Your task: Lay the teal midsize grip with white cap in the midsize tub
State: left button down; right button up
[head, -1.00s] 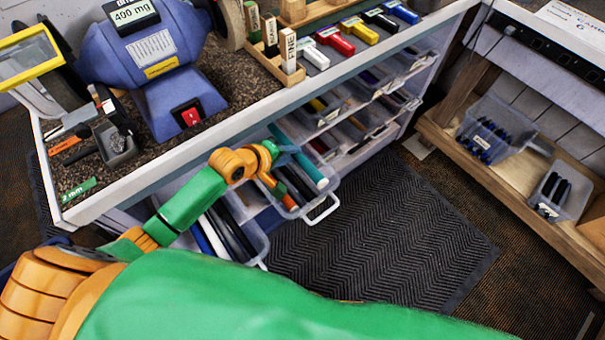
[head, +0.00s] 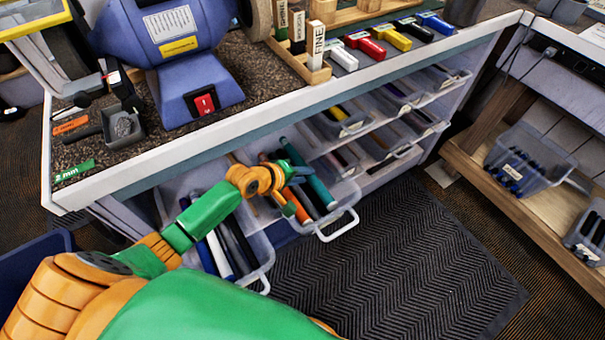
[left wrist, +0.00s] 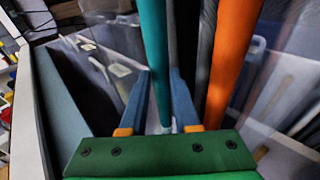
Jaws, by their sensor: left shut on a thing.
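My left gripper (head: 303,171) is shut on a long teal grip (head: 321,190), inside an open clear pull-out tub (head: 339,226) under the bench. In the left wrist view the teal grip (left wrist: 155,55) runs between the two blue-grey fingers (left wrist: 162,100), with a pale end low between them. An orange grip (left wrist: 230,55) and dark grips stand beside it, to the right. In the head view an orange grip (head: 300,207) lies left of the teal one. I cannot read which tub is the midsize one. My right gripper is out of view.
A nearer open tub (head: 259,267) holds white, blue and black grips. Several clear bins sit on shelves under the bench (head: 230,120). Labelled tubs (head: 530,160) stand on a wooden shelf at right. The dark floor mat (head: 400,255) is clear.

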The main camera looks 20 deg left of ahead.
pick_arm(q)
jog(key=c, duration=0.6)
grip_release()
jog(key=shift+s+f, duration=0.25)
jog(key=shift+f, duration=0.15)
jog(key=shift+o, duration=0.2)
jog(key=shift+s+r, duration=0.15)
jog(key=shift+r, duration=0.05)
jog(key=p+v, duration=0.2)
jog(key=v, duration=0.4)
jog(key=shift+a+r, duration=0.1)
jog(key=shift+r, duration=0.15)
jog(key=shift+s+r, duration=0.2)
jog(key=shift+r, duration=0.1)
jog(key=shift+w, duration=0.1)
